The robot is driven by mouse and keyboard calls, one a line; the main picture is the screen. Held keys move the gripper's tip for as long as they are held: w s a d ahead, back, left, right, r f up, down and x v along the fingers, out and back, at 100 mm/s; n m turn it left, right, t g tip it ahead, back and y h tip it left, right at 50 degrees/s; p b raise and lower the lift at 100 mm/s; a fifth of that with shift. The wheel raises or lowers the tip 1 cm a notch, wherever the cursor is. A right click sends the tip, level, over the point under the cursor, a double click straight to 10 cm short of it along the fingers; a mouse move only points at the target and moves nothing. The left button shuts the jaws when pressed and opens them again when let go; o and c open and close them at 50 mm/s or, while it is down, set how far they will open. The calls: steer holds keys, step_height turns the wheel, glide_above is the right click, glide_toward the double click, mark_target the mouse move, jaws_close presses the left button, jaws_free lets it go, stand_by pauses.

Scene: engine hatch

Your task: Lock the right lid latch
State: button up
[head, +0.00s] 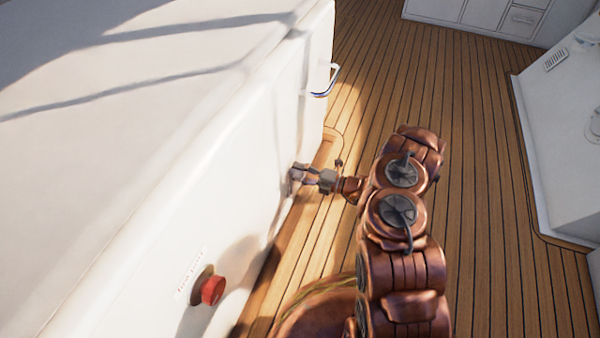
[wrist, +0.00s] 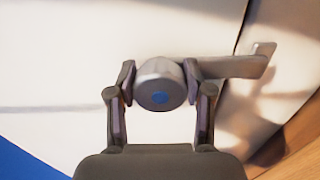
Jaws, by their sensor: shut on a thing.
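The latch in the wrist view has a round silver knob (wrist: 160,90) with a blue dot at its centre. A flat grey arm (wrist: 235,66) runs from it to the right, over the seam in the white panel, with its end beside a small upright bracket (wrist: 264,50). My gripper (wrist: 159,82) has one finger on each side of the knob and is shut on it. In the head view my gripper (head: 305,175) is at the white side wall, and it mostly hides the latch there.
A white lid (head: 130,80) covers the box at the left. A red button (head: 212,290) sticks out of the side wall nearer to me. A curved handle (head: 327,82) juts out farther along. Open wooden deck (head: 450,110) lies right of my arm, up to white cabinets (head: 560,130).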

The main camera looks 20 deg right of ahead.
steer(key=o, duration=1.1)
steer(key=shift+o, duration=0.2)
steer(key=shift+d, duration=0.1)
steer(key=v, duration=1.2)
